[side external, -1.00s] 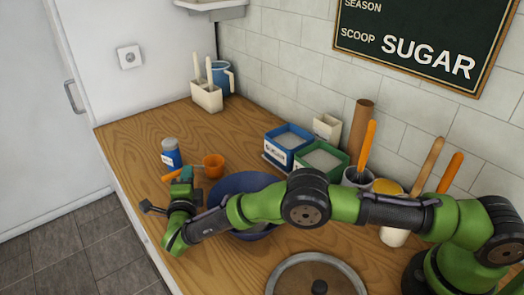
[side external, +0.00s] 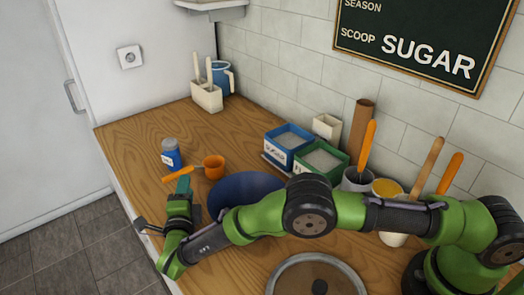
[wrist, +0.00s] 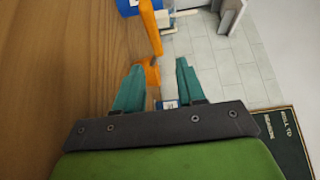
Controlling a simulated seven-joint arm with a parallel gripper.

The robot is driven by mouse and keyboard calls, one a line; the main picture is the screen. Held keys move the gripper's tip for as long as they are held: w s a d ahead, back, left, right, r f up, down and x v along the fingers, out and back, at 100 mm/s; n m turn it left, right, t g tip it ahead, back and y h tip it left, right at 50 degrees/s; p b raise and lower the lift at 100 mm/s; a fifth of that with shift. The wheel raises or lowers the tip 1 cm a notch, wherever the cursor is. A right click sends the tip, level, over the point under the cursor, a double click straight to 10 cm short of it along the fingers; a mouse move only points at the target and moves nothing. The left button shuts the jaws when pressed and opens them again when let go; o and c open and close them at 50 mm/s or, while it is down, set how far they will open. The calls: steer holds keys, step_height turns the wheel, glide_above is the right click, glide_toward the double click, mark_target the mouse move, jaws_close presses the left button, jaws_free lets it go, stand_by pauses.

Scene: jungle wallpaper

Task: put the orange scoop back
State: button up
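The orange scoop (side external: 214,167) is near the left edge of the wooden counter, beside a blue-labelled jar. Its cup is to the right and its handle points left. My gripper (side external: 184,184) has teal fingers close to the handle on the near side. In the wrist view the scoop (wrist: 148,25) shows ahead, partly overlapped by the left finger. The fingers of my gripper (wrist: 158,82) are spread apart with nothing clearly held between them. Whether a finger touches the scoop I cannot tell.
A blue bowl (side external: 240,187) is right of my gripper, partly behind my arm. Blue (side external: 288,141) and green (side external: 320,158) bins of white contents stand by the wall. The jar (side external: 172,154) stands just behind the scoop. A round lid (side external: 300,270) lies in front.

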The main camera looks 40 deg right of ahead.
steer(key=v, duration=0.6)
steer(key=shift+s+a, duration=0.2)
steer(key=w+d+r+n+y, duration=0.2)
steer(key=w+d+r+y, duration=0.1)
steer(key=r, duration=0.5)
steer(key=w+d+r+n+t+y, duration=0.1)
steer(key=w+d+r+n+y, duration=0.15)
steer(key=r, duration=0.55)
steer(key=w+d+r+n+y, duration=0.3)
steer(key=d+r+y, duration=0.1)
steer(key=r, duration=0.4)
steer(key=s+d+r+n+g+y, duration=0.2)
steer(key=s+d+r+n, duration=0.1)
steer(key=s+d+n, duration=0.4)
steer(key=s+d+r+n+g+y, duration=0.2)
steer(key=s+d+r+y, duration=0.15)
steer(key=s, duration=0.65)
steer(key=s+d+f+n+g+h, duration=0.1)
steer(key=s+d+f, duration=0.3)
steer(key=s, duration=0.5)
steer(key=s+d+f+n+g+h, duration=0.2)
steer(key=s+d+f+n+g, duration=0.1)
steer(key=s, duration=0.6)
step_height(320, 180, down, 2)
steer(key=shift+d+f+g, duration=0.2)
steer(key=shift+d+g, duration=0.2)
steer(key=shift+d, duration=0.4)
